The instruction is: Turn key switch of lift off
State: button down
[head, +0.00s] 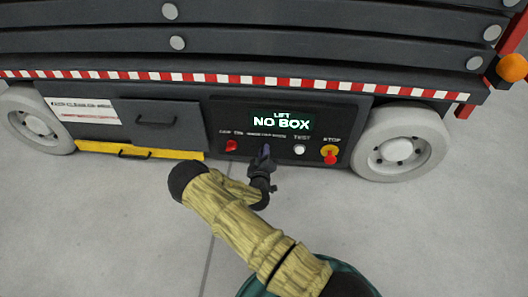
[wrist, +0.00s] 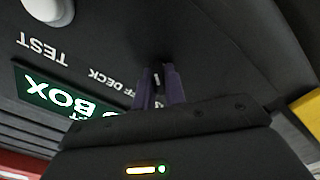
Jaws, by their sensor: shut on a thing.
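The lift's black control panel (head: 218,117) is on its side, with a lit display (head: 282,124) reading "LIFT NO BOX". My gripper (head: 265,152) is at the panel just below the display, its fingers pointing at the panel. In the wrist view my purple fingers (wrist: 159,76) are close together beside the "DECK" lettering, shut on the key switch (wrist: 158,77). Only a small sliver of the key switch shows between the fingers, so its turned position cannot be told. In the head view my gripper hides it.
A red switch (head: 231,145) is left of my gripper. A white TEST button (head: 299,149) and a red STOP button (head: 330,157) on yellow are to the right. White wheels (head: 400,147) flank the panel. The grey floor in front is clear.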

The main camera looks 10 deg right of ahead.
jog(key=n+p, duration=0.1)
jog(key=n, duration=0.3)
jog(key=shift+f, duration=0.1)
jog(key=shift+f+n+p, duration=0.15)
jog(key=shift+n+p, duration=0.3)
jog(key=shift+n, duration=1.75)
jog(key=c, duration=1.5)
grip_release()
jog(key=shift+o, duration=0.2)
jog(key=p+v, duration=0.4)
jog(key=v, duration=1.3)
jog(key=shift+s, duration=0.25)
